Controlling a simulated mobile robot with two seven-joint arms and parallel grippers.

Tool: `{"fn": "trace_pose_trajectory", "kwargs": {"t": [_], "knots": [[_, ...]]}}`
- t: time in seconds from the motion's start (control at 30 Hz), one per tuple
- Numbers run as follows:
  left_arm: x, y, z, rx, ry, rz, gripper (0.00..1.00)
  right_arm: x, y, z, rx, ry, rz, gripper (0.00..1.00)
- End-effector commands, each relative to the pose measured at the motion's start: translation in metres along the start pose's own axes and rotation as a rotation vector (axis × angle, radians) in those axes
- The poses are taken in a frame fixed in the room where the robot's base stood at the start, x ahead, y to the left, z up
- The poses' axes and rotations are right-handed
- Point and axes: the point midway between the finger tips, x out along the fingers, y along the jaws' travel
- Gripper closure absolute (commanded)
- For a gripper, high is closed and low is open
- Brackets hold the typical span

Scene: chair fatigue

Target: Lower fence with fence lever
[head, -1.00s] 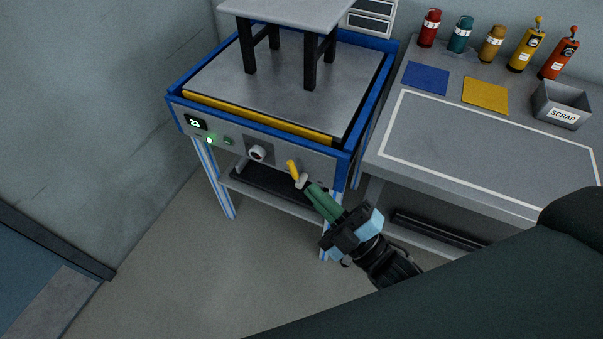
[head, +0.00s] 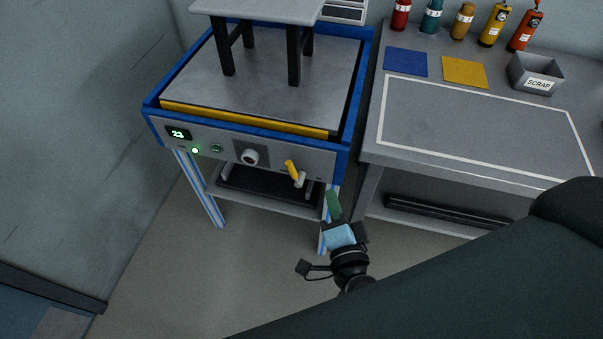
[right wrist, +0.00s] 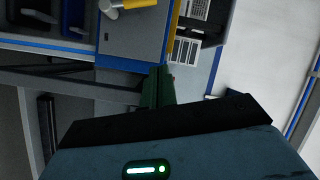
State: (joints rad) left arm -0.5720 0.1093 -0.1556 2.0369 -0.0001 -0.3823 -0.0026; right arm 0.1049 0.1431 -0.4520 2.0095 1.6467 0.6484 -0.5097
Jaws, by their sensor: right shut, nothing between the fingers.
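The yellow fence lever (head: 292,169) is on the front panel of the blue-framed machine, right of a round knob. Its handle tilts up and left from a pale hub. The yellow fence (head: 245,118) appears as a bar along the platform's front edge. My right gripper (head: 333,204), with green fingers, is shut and empty, below and right of the lever and apart from it. In the right wrist view the green fingers (right wrist: 157,88) are together, and part of the yellow lever (right wrist: 127,4) shows at the top. My left gripper is not in view.
A grey stool (head: 258,12) stands on the machine's platform. The panel has a lit display (head: 178,134) and a green light. To the right is a grey workbench (head: 470,130) with colored mats, several bottles and a scrap bin (head: 536,75). Floor in front is clear.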

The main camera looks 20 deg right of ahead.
Motion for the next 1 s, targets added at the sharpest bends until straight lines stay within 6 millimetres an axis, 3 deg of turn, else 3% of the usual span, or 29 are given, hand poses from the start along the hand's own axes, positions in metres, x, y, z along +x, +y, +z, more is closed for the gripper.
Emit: {"fn": "trace_pose_trajectory", "kwargs": {"t": [0.2,0.47,0.67,1.0], "knots": [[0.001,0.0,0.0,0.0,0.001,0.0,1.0,-0.003,0.011,0.011,0.121,-0.03,0.075,1.0],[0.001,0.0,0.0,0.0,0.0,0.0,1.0,0.001,0.012,0.011,0.124,-0.031,0.076,1.0],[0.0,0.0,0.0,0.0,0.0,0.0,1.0,0.028,0.013,0.011,0.122,-0.029,0.074,1.0],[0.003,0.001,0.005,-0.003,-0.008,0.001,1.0,0.091,0.018,0.014,0.122,-0.03,0.074,1.0]]}}
